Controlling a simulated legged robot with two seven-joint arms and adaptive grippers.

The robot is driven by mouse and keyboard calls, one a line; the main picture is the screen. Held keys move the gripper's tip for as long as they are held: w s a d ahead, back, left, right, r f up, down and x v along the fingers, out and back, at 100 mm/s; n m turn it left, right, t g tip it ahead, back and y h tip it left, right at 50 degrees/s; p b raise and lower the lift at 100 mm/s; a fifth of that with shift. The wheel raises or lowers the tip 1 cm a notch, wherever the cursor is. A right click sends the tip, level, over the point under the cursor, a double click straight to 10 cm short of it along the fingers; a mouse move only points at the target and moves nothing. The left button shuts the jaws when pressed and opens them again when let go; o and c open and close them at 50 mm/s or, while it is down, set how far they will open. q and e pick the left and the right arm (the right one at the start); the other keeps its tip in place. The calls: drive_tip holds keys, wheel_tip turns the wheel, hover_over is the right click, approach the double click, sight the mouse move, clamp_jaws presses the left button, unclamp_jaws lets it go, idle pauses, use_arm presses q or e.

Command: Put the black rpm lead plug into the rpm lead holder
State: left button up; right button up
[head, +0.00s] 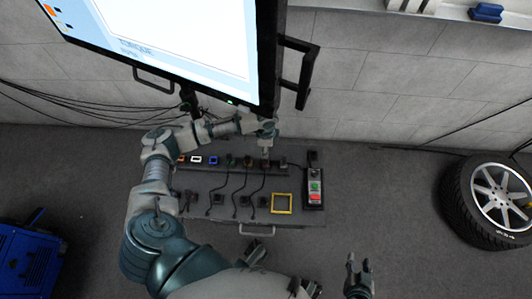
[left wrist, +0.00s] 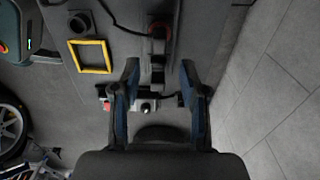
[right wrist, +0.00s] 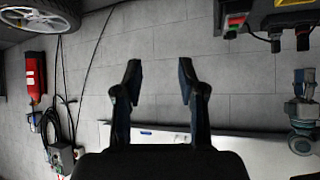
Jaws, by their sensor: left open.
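Dark cables run from a dark holder rail (head: 222,163) across a grey panel to several black square sockets (head: 245,201). No label is readable, so I cannot tell which black plug or holder is the rpm one. My left gripper (head: 265,148) is over the right part of the rail and hides part of it. My right gripper (head: 359,272) is open and empty, low in the head view.
A yellow square frame (head: 282,203) lies on the panel, beside a control box (head: 314,188) with green and red buttons. A large monitor (head: 180,40) overhangs the back. A wheel (head: 492,198) stands at right, a blue machine (head: 30,255) at lower left. Floor between panel and wheel is clear.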

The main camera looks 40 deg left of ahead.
use_arm(q)
drive_tip(key=shift+f, duration=0.35)
wheel_tip(320, 180, down, 3)
drive_tip(key=b, duration=0.3)
drive_tip(key=shift+r, duration=0.15)
drive_tip(key=shift+f+b, duration=0.9)
drive_tip(key=shift+b, duration=0.05)
wheel_tip(320, 180, down, 2)
drive_tip(key=shift+f, duration=0.85)
use_arm(e)
drive_tip(key=w+a+r+t+y, duration=0.3)
drive_tip(key=w+r+t, duration=0.2)
drive_tip(key=r+t, duration=0.5)
drive_tip(key=shift+w+a+r, duration=0.15)
drive_tip(key=shift+w+r, duration=0.25)
drive_tip(key=shift+r, duration=0.35)
